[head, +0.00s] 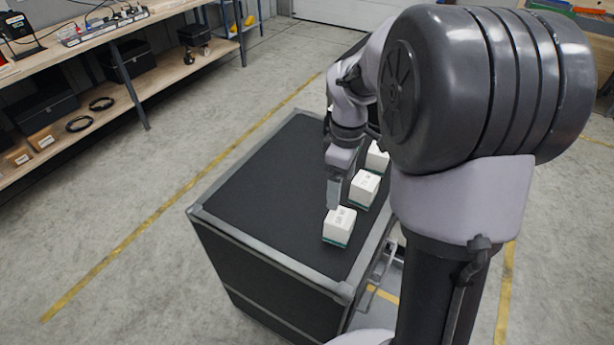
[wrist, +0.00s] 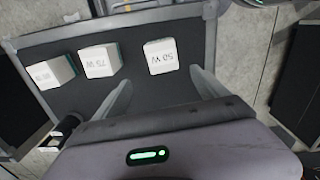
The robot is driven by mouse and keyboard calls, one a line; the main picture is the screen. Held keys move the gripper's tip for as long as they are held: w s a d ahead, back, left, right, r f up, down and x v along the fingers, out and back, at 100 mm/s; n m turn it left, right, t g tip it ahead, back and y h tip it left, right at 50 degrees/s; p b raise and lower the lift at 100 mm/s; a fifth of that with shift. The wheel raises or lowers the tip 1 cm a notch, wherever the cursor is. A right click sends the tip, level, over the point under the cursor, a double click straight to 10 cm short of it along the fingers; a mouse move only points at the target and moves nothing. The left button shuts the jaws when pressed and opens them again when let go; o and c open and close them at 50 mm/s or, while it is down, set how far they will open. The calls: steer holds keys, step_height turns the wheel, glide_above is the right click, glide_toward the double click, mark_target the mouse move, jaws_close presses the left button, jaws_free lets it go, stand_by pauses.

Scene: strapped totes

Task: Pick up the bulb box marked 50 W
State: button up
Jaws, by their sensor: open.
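The bulb box marked 50 W (wrist: 161,57) is a white cube-like carton with a teal base. In the wrist view it is the rightmost of three boxes, its label upside down. In the head view it appears to be the nearest box (head: 340,226), standing on the black tote top (head: 250,185). My gripper (wrist: 161,80) is open and empty, its two fingers apart. In the wrist view the box shows just beyond the fingertips, between their lines. In the head view my gripper (head: 333,196) is just above and behind this box; any contact cannot be told.
A box marked 75 W (wrist: 98,61) stands beside it, and a third box (wrist: 52,72) with an unclear label is farther left. The tote's left side is clear. A workbench (head: 105,45) stands at upper left, beyond open floor.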

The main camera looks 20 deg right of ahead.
mark_target(341, 216)
steer(key=f+b, duration=0.1)
steer(key=f, duration=0.3)
steer(key=f+b, duration=0.2)
steer(key=f, duration=0.1)
steer(key=s+f+b, duration=0.1)
steer(key=f, duration=0.3)
steer(key=shift+s+d+f, duration=0.1)
steer(key=shift+d+f, duration=0.1)
steer(key=shift+f, duration=0.1)
step_height(341, 216, down, 5)
steer(key=b, duration=0.3)
steer(key=shift+a, duration=0.1)
steer(key=shift+r, duration=0.2)
steer(key=shift+c, duration=0.6)
steer(key=c, duration=1.4)
